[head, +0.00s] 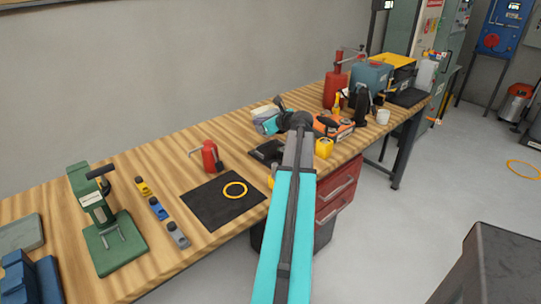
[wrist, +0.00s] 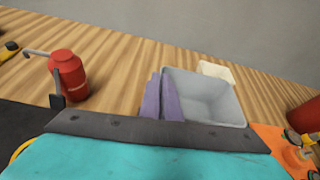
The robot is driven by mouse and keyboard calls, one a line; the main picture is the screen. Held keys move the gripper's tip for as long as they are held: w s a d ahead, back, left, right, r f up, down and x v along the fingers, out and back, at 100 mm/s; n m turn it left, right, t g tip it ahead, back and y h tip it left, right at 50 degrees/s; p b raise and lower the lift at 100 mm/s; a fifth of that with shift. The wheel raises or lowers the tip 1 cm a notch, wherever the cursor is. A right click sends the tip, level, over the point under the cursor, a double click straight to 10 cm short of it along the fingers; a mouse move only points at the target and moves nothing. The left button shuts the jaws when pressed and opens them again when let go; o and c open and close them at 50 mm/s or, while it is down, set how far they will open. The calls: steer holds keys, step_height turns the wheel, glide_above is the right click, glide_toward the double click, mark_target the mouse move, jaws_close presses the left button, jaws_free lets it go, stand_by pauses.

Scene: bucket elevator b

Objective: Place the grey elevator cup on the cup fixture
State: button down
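The grey elevator cup (wrist: 212,98) is a light grey open tub in the wrist view, just beyond my gripper. It also shows in the head view (head: 263,112), partly behind the gripper. My gripper (wrist: 162,96) has two purple fingers close together at the cup's left wall, one outside and one inside; they appear shut on that wall. I cannot tell whether the cup touches the table. I cannot tell for certain which thing is the cup fixture.
The wooden bench (head: 150,175) runs along the wall. A red oil can (head: 210,157) stands near a black mat (head: 205,212) with a yellow ring. A green press (head: 108,225) stands at left.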

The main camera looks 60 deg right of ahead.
stand_by(0.3)
steer(key=shift+f+p, duration=0.4)
steer(key=shift+f, duration=2.7)
steer(key=shift+f, duration=0.15)
steer(key=shift+f, duration=1.75)
steer(key=shift+f, duration=0.1)
steer(key=c, duration=2.5)
jaws_free()
steer(key=o, duration=0.5)
